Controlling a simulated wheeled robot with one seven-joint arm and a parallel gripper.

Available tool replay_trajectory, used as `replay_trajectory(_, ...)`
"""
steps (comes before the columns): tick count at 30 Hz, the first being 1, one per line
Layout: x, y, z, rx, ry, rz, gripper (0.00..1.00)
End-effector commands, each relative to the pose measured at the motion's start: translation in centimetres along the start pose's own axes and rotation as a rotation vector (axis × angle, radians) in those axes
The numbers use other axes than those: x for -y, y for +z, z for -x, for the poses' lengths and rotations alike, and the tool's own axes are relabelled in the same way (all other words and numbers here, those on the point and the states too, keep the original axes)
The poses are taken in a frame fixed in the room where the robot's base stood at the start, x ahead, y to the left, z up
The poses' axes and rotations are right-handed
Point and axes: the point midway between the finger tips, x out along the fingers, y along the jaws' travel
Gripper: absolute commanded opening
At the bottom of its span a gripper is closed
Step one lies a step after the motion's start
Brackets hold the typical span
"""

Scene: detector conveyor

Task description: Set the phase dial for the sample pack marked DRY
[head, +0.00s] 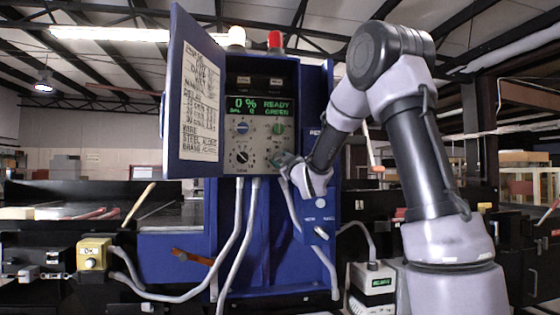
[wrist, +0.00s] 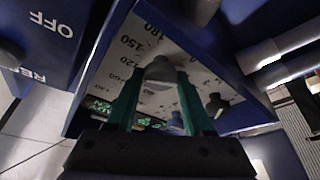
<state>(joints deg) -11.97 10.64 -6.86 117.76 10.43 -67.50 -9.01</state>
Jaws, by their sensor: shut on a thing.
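The blue detector cabinet's control panel (head: 257,125) faces me in the head view, with a lit display (head: 258,107) reading "0 %" and "READY GREEN". My gripper (head: 280,160) is at the panel's lower right. In the wrist view its two green fingers (wrist: 157,95) are shut on a grey knob (wrist: 161,72), one on each side. Printed numbers, among them 180, 150 and 120, surround this knob, so it looks like the phase dial. Its pointer setting is not readable. A black dial (head: 242,157) sits left of my gripper. No pack marked DRY is readable.
The open cabinet door (head: 178,100) carries a handwritten card (head: 200,105) listing numbers and materials, too small to read fully. A red lamp (head: 275,40) tops the cabinet. Grey conduits (head: 235,240) hang below.

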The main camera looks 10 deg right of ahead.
Motion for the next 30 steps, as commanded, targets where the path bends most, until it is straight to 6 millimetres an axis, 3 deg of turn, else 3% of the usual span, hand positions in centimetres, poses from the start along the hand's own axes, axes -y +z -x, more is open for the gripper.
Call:
replay_trajectory(21,-0.01,-0.04,-0.01,-0.001,-0.028,0.067,0.00)
replay_trajectory(22,-0.01,-0.05,-0.02,-0.001,-0.028,0.067,0.63)
replay_trajectory(23,-0.01,-0.05,-0.02,-0.001,-0.028,0.067,0.75)
replay_trajectory(24,-0.02,-0.05,-0.01,-0.001,-0.028,0.067,0.81)
replay_trajectory(30,-0.02,-0.04,-0.01,0.000,-0.028,0.067,0.81)
